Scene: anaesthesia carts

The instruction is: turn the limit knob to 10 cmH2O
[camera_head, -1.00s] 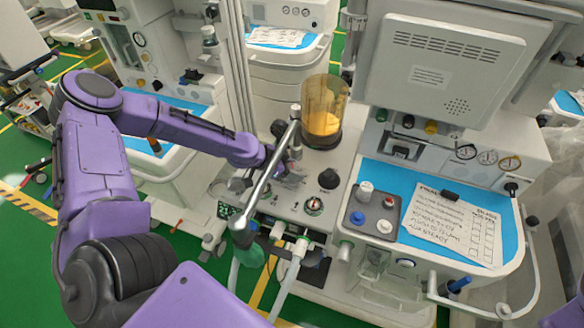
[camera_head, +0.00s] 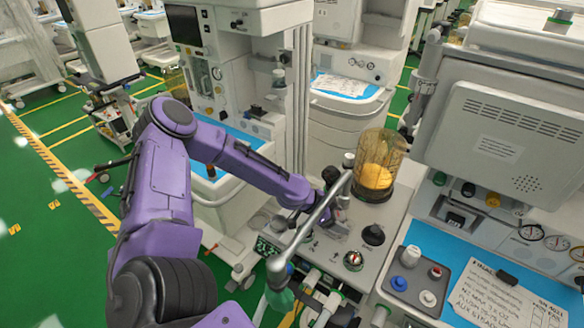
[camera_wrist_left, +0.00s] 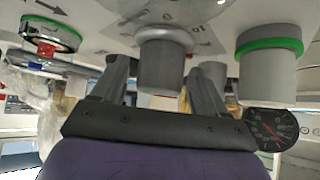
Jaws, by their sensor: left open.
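My left gripper (camera_head: 335,229) is open, low over the grey control panel (camera_head: 318,262) of the anaesthesia cart. The silver tube crosses in front of it and hides part of it. In the left wrist view, a grey round post with a pale collar (camera_wrist_left: 162,62) stands between the spread fingers of my left gripper (camera_wrist_left: 167,75). A dial with a red mark (camera_head: 353,260) and a black knob (camera_head: 373,235) are close by on the panel.
The silver tube (camera_head: 312,228) slants above the panel. An amber canister (camera_head: 378,172) stands behind it. Hoses hang from green-ringed ports at the front. A blue worktop (camera_head: 425,238) with a grey knob box (camera_head: 402,291) lies to the right. A gauge (camera_wrist_left: 270,128) shows in the wrist view.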

